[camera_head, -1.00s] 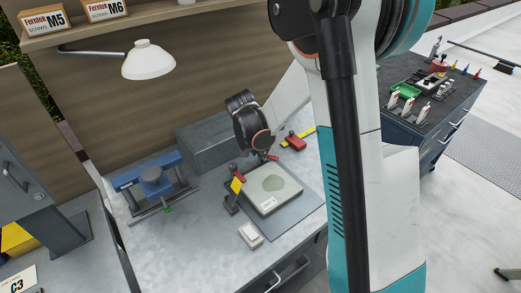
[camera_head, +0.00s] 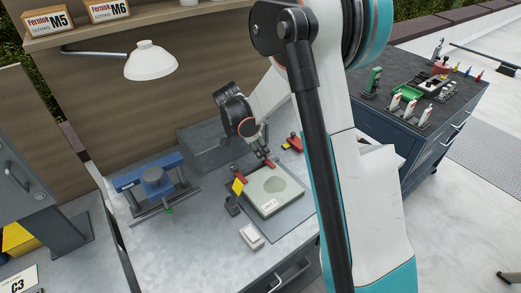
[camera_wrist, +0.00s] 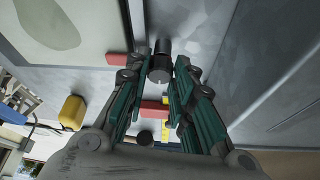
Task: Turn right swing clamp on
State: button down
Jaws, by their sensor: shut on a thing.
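The right swing clamp has a red arm (camera_head: 271,163) at the back edge of the pale plate (camera_head: 262,203). In the wrist view the red arm (camera_wrist: 118,59) points left toward the plate, beside a dark round post (camera_wrist: 160,68). My gripper (camera_head: 265,153) reaches down at this clamp from behind. In the wrist view my gripper's teal fingers (camera_wrist: 161,75) are closed in on both sides of the dark post. A second clamp (camera_head: 232,204) with a yellow tag stands at the plate's left side.
A red block (camera_head: 294,143) with a yellow strip lies behind the clamp. A blue-framed fixture (camera_head: 157,185) stands at the left, and a white box (camera_head: 251,236) lies in front of the plate. A grey block (camera_head: 212,146) stands behind.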

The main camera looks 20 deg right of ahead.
dwell(0.4)
jog(key=c, duration=1.4)
grip_release()
jog(key=shift+o, duration=0.2)
jog(key=v, duration=1.2)
jog(key=shift+w, duration=0.1)
